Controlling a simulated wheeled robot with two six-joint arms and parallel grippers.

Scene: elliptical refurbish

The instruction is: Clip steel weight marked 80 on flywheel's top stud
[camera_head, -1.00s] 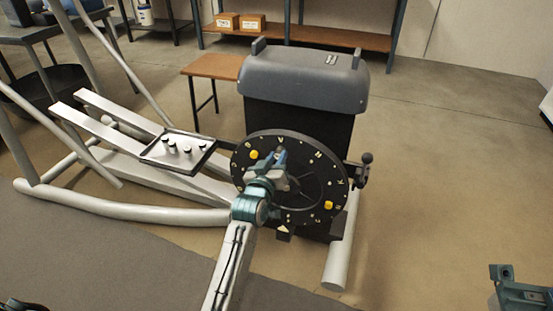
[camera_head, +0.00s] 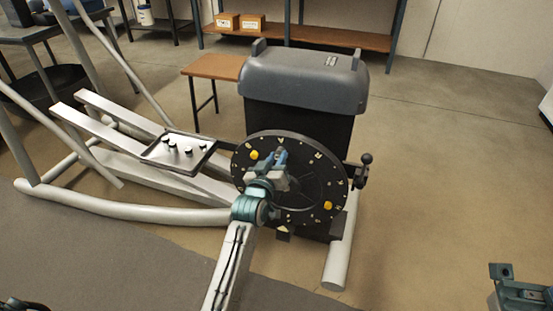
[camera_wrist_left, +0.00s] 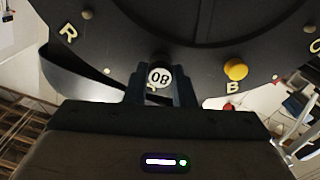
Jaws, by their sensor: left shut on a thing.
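The steel weight marked 80 (camera_wrist_left: 159,77) is a small round disc held between the fingertips of my left gripper (camera_wrist_left: 160,88), its number upside down in the left wrist view. In the head view this gripper (camera_head: 281,158) is at the upper part of the black flywheel (camera_head: 305,170). The flywheel fills the top of the left wrist view (camera_wrist_left: 200,45). The top stud is hidden, and I cannot tell whether the weight touches it. Part of my right gripper (camera_head: 515,285) shows at the lower right edge; its jaw opening is not clear.
Two yellow knobs sit on the flywheel, at its upper left (camera_head: 255,155) and lower right (camera_head: 328,205). A tray (camera_head: 207,160) with several small pieces rests on the machine's frame. A black lever (camera_head: 365,170) sticks out right of the flywheel. The floor at right is clear.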

